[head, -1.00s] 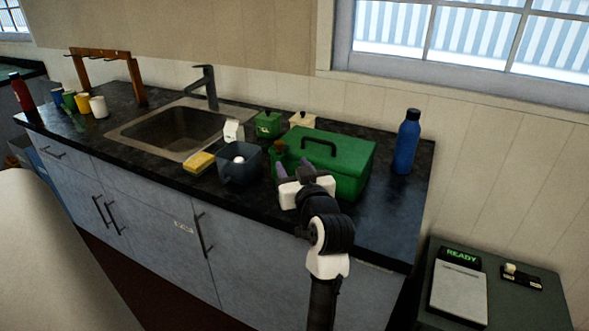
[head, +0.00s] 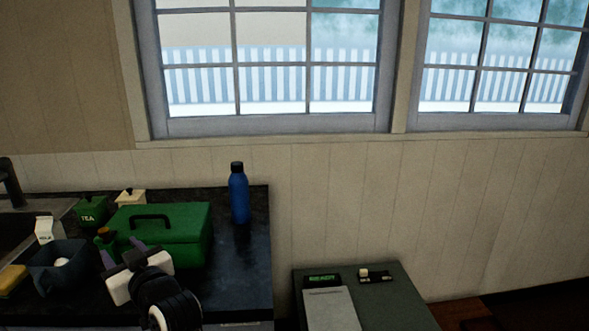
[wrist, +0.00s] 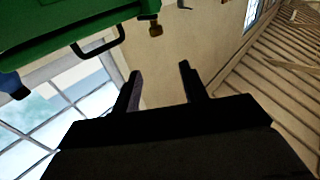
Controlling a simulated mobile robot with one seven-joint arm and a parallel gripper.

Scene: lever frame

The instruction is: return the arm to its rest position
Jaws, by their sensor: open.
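My gripper (head: 122,252) is at the lower left of the head view, in front of the left part of the green toolbox (head: 185,240). Its two purple-grey fingers are apart. In the wrist view the fingers (wrist: 161,85) are spread with nothing between them, only pale wall behind. The toolbox (wrist: 60,27) with its black handle fills the top left of the wrist view, clear of the fingers. My arm runs down out of the head view's bottom edge.
A blue bottle (head: 239,196) stands right of the toolbox. A grey bin (head: 55,272), milk carton (head: 46,229) and green tea canister (head: 91,210) are left.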

